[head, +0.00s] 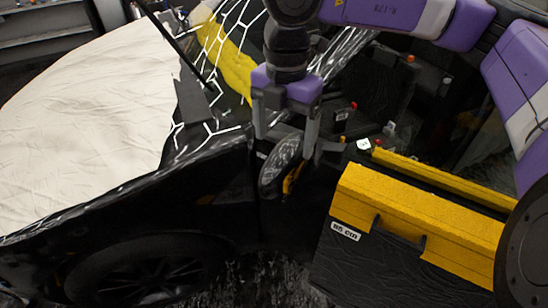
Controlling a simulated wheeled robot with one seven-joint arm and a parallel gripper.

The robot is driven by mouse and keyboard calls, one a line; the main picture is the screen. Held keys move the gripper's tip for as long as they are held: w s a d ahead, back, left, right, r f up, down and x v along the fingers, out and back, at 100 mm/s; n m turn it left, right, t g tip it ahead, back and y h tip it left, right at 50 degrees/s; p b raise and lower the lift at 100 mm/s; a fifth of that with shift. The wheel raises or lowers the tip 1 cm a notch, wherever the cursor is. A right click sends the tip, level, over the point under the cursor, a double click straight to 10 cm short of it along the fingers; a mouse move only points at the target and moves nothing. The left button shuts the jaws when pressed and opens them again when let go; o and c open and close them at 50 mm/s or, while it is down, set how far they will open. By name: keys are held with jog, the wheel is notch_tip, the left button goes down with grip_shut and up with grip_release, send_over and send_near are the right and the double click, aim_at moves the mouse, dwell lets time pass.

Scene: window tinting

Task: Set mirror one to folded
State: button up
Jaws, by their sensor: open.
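One side mirror (279,166) shows in the head view, a grey oval beside the dark car body. I cannot read a label on it, nor tell its fold angle for sure. My gripper (286,141) points down over it, with its two fingers apart. The fingertips are close to the mirror's upper part, one on each side in the picture. I cannot tell whether they touch it. The mirror's mount is mostly hidden.
The car's fender and wheel (140,275) are at the lower left, below a beige covered hood (90,110). The dark cabin lies behind my arm.

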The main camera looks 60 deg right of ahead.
jog(key=shift+f+p, duration=0.75)
jog(key=shift+f, duration=3.05)
grip_shut()
